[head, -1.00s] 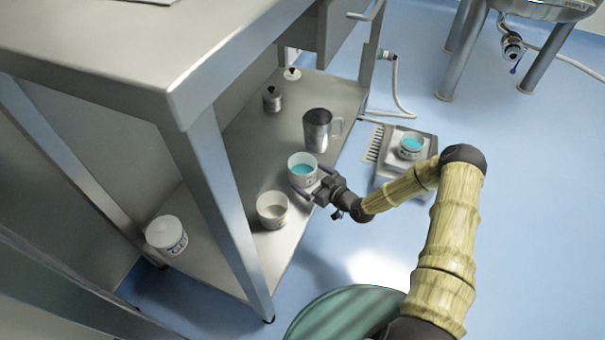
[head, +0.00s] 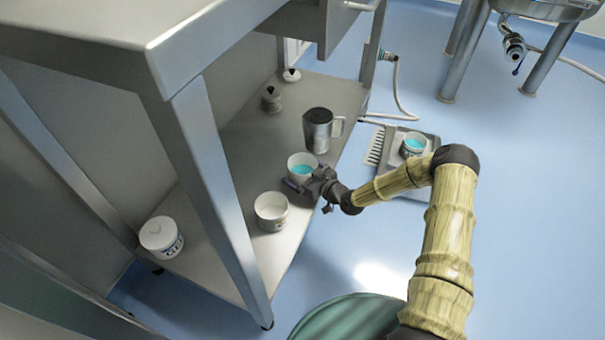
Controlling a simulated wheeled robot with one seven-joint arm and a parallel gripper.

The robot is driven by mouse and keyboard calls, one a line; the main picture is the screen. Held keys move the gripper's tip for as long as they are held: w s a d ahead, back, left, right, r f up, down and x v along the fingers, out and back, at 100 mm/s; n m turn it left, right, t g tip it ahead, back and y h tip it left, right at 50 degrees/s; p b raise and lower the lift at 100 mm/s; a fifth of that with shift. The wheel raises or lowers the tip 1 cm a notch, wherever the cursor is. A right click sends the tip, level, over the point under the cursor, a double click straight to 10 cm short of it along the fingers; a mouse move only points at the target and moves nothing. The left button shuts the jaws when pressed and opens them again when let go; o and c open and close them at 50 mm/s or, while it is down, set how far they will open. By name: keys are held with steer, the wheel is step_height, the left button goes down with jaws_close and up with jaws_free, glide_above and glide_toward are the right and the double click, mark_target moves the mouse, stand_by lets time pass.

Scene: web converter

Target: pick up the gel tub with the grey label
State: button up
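A white tub with teal gel (head: 301,164) stands on the lower shelf; my gripper is at its near side and hides its label. An open white tub with pale contents (head: 271,209) stands just nearer; its small label marking is too small to read. A lidded white tub with blue lettering (head: 161,238) stands at the left. Another teal gel tub (head: 413,146) is on the scale. I cannot tell which label is grey. My gripper (head: 303,181) has one finger visible along the teal tub's lower left; its other fingertip is unclear, so its opening and contact are uncertain.
A metal jug (head: 319,131) stands close behind the teal tub, with small metal weights (head: 271,99) farther back. The table leg (head: 205,185) and tabletop (head: 140,35) bound the shelf on the left. The scale (head: 400,185) sits on the blue floor.

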steer(key=c, duration=0.9)
steer(key=shift+r, duration=0.15)
step_height(320, 180, up, 10)
steer(key=p, duration=0.6)
steer(key=s+d+r+m+t+h+p, duration=0.2)
steer(key=d+r+m+h+p, duration=0.2)
steer(key=d+r+h+p, duration=0.2)
steer(key=s+d+r+m+t+h+p, duration=0.3)
steer(key=d+r+m+h+p, duration=0.2)
steer(key=d+p, duration=0.5)
steer(key=d+r, duration=0.1)
steer(key=d, duration=0.2)
steer(key=shift+m+h, duration=0.3)
steer(key=shift+h, duration=0.1)
